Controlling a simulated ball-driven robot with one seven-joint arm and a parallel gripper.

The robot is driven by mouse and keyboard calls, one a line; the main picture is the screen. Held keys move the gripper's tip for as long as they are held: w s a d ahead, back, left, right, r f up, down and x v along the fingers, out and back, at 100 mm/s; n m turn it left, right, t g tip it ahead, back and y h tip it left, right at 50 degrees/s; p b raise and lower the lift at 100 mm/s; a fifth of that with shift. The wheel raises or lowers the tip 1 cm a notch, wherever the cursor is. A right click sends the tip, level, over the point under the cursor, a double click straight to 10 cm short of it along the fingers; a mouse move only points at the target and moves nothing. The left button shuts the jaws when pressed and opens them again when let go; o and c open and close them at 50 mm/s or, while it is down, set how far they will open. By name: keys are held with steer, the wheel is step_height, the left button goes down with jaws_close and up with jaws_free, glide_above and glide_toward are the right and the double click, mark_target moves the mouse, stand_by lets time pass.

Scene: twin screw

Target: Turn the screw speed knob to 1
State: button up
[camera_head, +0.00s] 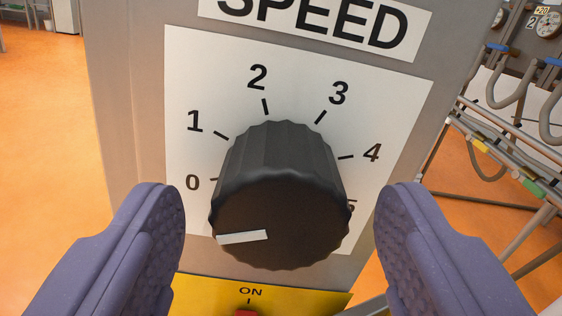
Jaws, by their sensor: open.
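The screw speed knob (282,195) is black with a ribbed edge and stands out from a white dial plate (200,80) marked 0 to 5. Its white pointer line (243,237) points left, toward the 0 side of the scale. The 5 is partly hidden by the knob. A label above reads SPEED (320,22), its top cut off. My gripper (280,222) is open, with one purple finger on each side of the knob. A gap shows between each finger and the knob.
A yellow plate (200,296) marked ON, with part of a red switch (246,313), lies just below the dial. A metal frame (500,150) with pipes and gauges stands at the right. Orange floor shows on both sides.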

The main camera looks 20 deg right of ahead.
steer(key=shift+w+d, duration=0.1)
steer(key=shift+w, duration=0.25)
steer(key=c, duration=1.1)
steer(key=shift+o, duration=0.2)
steer(key=shift+m, duration=0.3)
steer(key=m+b, duration=0.3)
steer(key=shift+f, duration=0.1)
steer(key=m+b, duration=0.3)
steer(key=m, duration=0.2)
